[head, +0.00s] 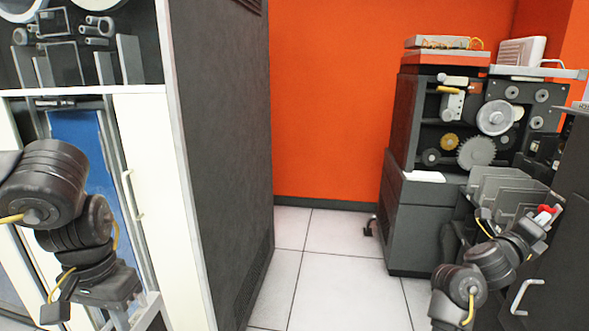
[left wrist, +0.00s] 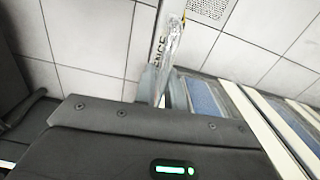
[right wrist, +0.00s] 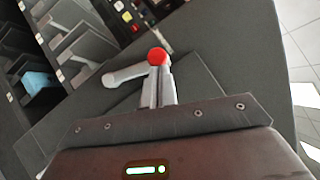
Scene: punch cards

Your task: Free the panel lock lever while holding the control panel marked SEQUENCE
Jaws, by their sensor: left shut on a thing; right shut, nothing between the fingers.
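The lock lever is a grey arm (right wrist: 125,76) with a red knob (right wrist: 157,56) in the right wrist view. The red knob also shows in the head view (head: 545,209). My right gripper (right wrist: 158,88) is shut and empty, its fingertips right at the knob; contact cannot be told.
A dark machine with gears (head: 476,152) and grey card trays (head: 507,188) stands at the right. A tall dark cabinet (head: 222,150) with white doors is at the left. The tiled floor (head: 335,285) between them is clear.

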